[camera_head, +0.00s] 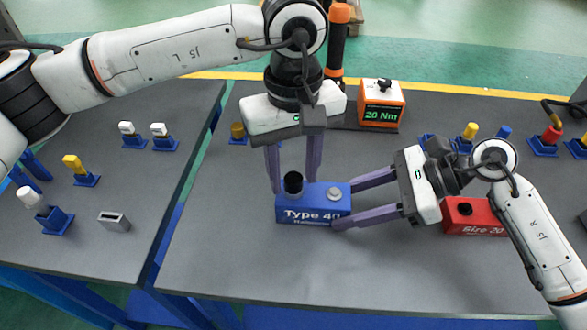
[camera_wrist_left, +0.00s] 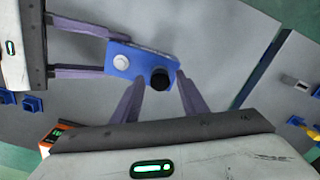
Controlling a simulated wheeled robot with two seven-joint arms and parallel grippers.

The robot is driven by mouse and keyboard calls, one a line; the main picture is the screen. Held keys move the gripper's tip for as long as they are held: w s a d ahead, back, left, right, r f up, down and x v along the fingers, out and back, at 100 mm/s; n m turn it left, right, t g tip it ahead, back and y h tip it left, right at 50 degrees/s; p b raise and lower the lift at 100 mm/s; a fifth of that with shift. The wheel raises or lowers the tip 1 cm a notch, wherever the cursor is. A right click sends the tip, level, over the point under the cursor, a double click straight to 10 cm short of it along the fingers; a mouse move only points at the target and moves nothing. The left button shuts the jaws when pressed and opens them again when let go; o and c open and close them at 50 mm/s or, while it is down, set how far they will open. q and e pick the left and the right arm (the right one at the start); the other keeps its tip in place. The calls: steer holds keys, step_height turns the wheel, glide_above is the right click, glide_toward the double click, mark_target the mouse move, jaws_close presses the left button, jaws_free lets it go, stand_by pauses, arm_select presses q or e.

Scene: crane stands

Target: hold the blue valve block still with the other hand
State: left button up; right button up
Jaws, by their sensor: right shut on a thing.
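The blue valve block (camera_head: 322,204), marked "Type 40", lies on the dark table with a black knob (camera_head: 293,184) and a light grey round button (camera_head: 334,193) on top. My right gripper (camera_head: 342,205) is shut on the block's right end, one finger along its back side and one along its front. In the left wrist view the block (camera_wrist_left: 138,64) shows between the right gripper's fingers. My left gripper (camera_head: 293,187) points down at the knob from behind, its fingers apart. In the left wrist view the knob (camera_wrist_left: 160,79) sits between the left fingertips, with gaps beside it.
A red block (camera_head: 475,225) lies to the right, partly behind my right arm. An orange box (camera_head: 381,105) reading "20 Nm" stands behind. Several blue holders with coloured pieces stand at the right rear and on the left table (camera_head: 130,205). The table front (camera_head: 300,265) is clear.

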arm_select(q)
steer(key=n, duration=0.4)
steer(key=shift+n, duration=0.4)
steer(key=n, duration=0.5)
jaws_close()
steer(key=m, duration=0.5)
